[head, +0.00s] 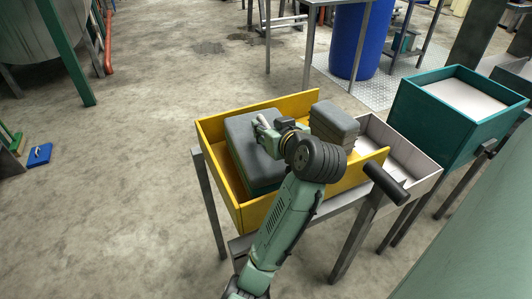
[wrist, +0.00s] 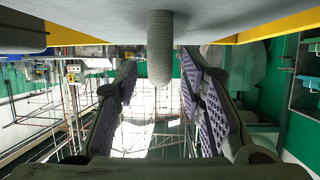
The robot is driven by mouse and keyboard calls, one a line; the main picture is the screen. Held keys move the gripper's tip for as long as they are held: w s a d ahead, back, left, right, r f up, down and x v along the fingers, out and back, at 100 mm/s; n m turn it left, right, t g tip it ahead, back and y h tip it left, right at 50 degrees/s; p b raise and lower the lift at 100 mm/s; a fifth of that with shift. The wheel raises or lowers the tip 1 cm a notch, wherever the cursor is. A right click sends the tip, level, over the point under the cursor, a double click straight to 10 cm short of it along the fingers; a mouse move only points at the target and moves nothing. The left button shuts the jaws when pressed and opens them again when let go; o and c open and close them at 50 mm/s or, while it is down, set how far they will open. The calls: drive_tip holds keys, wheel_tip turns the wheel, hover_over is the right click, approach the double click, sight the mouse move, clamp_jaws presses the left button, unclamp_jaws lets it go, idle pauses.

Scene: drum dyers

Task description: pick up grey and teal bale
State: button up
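The grey and teal bale (head: 240,135) lies in the yellow crate (head: 232,205), its grey top up and its teal lower side showing. My gripper (head: 262,128) is at the bale's top, near its right part. In the wrist view my gripper (wrist: 160,78) is open, with its purple-padded fingers apart. A grey cylindrical post (wrist: 160,40) stands between the fingers and joins a pale grey surface (wrist: 100,22), which seems to be the bale's top. I cannot see either finger touching the post.
A second, smaller grey bale (head: 334,122) stands right of my gripper, by the crate's right side. A white-lined bin (head: 425,182) adjoins the crate, and a teal bin (head: 440,118) stands further right. A blue drum (head: 358,40) is behind. The floor at left is mostly clear.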

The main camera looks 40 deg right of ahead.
drive_tip(key=shift+b+x, duration=0.35)
drive_tip(key=shift+x, duration=0.8)
clamp_jaws()
drive_tip(key=shift+r, duration=0.15)
